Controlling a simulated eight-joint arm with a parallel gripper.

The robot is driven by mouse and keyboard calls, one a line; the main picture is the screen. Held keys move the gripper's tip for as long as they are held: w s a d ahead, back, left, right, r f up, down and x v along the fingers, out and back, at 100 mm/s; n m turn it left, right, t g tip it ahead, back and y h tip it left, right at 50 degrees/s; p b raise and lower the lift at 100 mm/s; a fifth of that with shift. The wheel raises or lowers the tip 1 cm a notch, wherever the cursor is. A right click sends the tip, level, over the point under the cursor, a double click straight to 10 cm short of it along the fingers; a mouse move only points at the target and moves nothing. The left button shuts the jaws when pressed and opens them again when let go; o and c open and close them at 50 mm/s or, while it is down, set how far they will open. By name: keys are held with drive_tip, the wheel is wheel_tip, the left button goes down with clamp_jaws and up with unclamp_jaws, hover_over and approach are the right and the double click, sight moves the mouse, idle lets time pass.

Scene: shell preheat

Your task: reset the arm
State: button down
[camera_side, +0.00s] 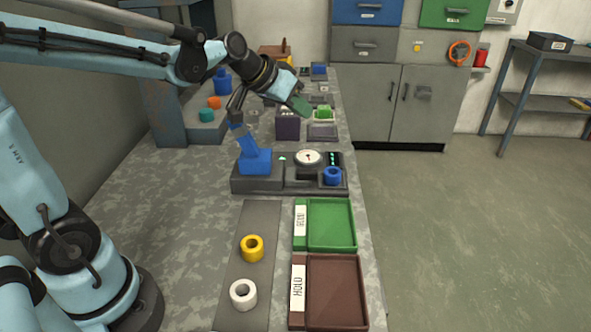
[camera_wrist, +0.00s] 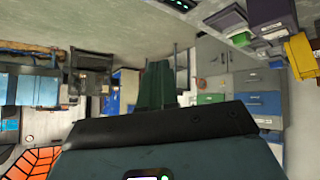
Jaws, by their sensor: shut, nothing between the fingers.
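My gripper (camera_side: 300,104) is in the air above the far part of the long bench, past the blue-topped device, with its dark green fingers pointing down to the right. In the wrist view its fingers (camera_wrist: 155,85) are together with nothing between them. My arm reaches in from the left over the bench (camera_side: 150,190). No object is held.
A dark purple box (camera_side: 288,126) stands near my gripper.

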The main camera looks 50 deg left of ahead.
drive_tip(key=s+d+f+g+y, duration=0.1)
drive_tip(key=s+d+f, duration=0.1)
drive_tip(key=s, duration=0.6)
drive_tip(key=s+d+f, duration=0.2)
drive_tip(key=s+f, duration=0.1)
drive_tip(key=s, duration=0.5)
drive_tip(key=shift+s+f+g+y, duration=0.2)
drive_tip(key=shift+s+g+y, duration=0.1)
drive_tip(key=shift+g+y, duration=0.1)
drive_tip(key=c, duration=1.8)
unclamp_jaws()
drive_tip(key=shift+c, duration=0.2)
